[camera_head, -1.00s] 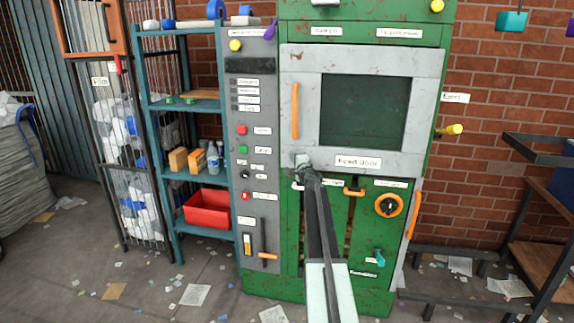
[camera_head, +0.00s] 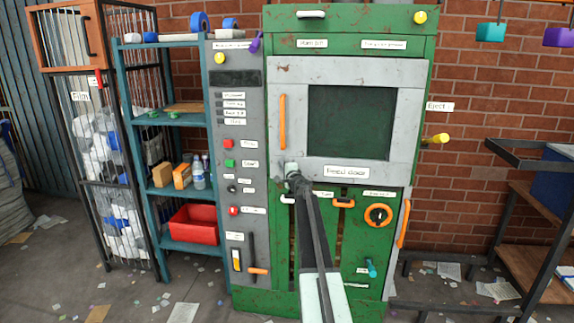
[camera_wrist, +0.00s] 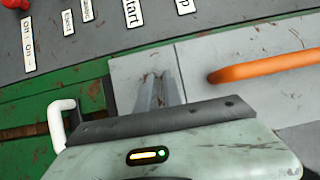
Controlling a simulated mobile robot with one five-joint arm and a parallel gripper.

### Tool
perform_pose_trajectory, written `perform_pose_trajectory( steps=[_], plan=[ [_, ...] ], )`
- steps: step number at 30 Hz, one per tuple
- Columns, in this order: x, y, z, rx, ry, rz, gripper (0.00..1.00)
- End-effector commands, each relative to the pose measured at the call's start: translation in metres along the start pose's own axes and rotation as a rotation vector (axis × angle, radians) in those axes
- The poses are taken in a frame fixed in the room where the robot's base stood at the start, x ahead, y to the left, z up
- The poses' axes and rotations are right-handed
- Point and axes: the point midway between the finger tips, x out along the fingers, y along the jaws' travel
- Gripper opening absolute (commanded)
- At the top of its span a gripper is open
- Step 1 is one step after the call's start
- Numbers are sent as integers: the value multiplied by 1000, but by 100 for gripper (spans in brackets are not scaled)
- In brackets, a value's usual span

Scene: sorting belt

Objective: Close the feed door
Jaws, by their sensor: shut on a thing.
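The feed door (camera_head: 390,125) is a scuffed grey frame around a dark window on the front of the green machine. It has an upright orange handle (camera_head: 282,120) on its left side. It looks flat against the machine front; no gap shows. My gripper (camera_head: 292,172) is at the door's lower left corner, below the handle. In the wrist view, my gripper's fingers (camera_wrist: 159,90) are close together over the grey door panel (camera_wrist: 200,62). The handle (camera_wrist: 265,66) is to their right, apart from them. What lies between the fingers is hidden.
A grey control panel (camera_head: 226,140) with buttons stands left of the door. Below the door are a white handle (camera_wrist: 62,122), an orange-ringed dial (camera_head: 379,215) and other small controls. A teal shelf (camera_head: 182,116) stands left, a dark metal rack (camera_head: 470,150) right.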

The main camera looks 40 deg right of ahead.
Motion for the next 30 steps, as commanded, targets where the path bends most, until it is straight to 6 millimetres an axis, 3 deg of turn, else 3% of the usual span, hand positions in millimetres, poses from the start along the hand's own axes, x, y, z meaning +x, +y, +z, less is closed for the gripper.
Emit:
perform_pose_trajectory(
  steps=[1,5,9,15,21,30],
  plan=[
    [-4,-8,14,1,-14,-4,0],
    [-36,-21,21,3,-7,-15,0],
    [-75,-16,36,1,-2,-16,0],
    [-112,-16,55,1,1,-15,0],
    [-124,-16,63,0,1,-15,0],
    [-123,-16,65,0,-2,-15,0]
  ],
)
